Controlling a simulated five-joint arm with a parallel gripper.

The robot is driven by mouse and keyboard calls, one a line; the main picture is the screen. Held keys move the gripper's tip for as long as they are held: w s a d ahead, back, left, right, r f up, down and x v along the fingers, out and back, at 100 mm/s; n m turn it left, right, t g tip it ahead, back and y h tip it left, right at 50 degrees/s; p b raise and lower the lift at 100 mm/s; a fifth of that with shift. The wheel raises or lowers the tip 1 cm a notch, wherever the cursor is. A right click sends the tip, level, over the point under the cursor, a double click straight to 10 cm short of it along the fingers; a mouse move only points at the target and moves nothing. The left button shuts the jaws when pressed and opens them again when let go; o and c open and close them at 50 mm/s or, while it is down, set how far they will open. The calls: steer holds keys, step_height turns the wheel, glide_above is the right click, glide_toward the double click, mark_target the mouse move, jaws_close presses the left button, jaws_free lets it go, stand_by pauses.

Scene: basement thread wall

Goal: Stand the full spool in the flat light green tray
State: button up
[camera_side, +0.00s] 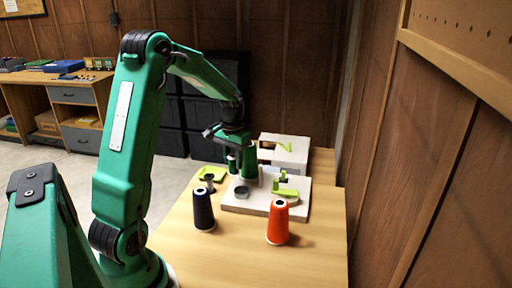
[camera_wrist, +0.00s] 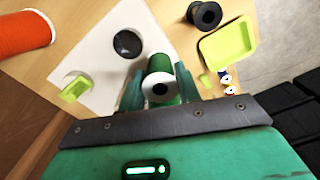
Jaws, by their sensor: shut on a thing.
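My gripper (camera_side: 243,160) is shut on the full spool, wound with green thread (camera_side: 250,166). In the wrist view the spool (camera_wrist: 159,65) sits between my two fingers (camera_wrist: 159,86), its pale end with a dark hole facing the camera. The spool is over or beside the white machine base; its height above it is hard to tell. The flat light green tray (camera_side: 204,178) stands on the table to the left of the spool in the side view. In the wrist view the tray (camera_wrist: 229,46) is to the right of my gripper and looks empty.
A navy cone (camera_side: 203,210) and an orange cone (camera_side: 278,223) stand on the front of the table. The white base (camera_side: 237,207) bears a dark disc (camera_wrist: 128,44) and a lime part (camera_wrist: 77,88).

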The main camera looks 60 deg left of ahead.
steer(key=s+a+f+n, duration=0.1)
steer(key=a+n, duration=0.3)
steer(key=a, duration=0.9)
steer(key=shift+s, duration=0.85)
steer(key=shift+f, duration=0.15)
steer(key=shift+f, duration=1.6)
steer(key=shift+d+f, duration=0.1)
steer(key=shift+f, duration=0.15)
steer(key=shift+f, duration=0.35)
steer(key=shift+f, duration=0.35)
steer(key=shift+f, duration=0.35)
steer(key=shift+f, duration=0.45)
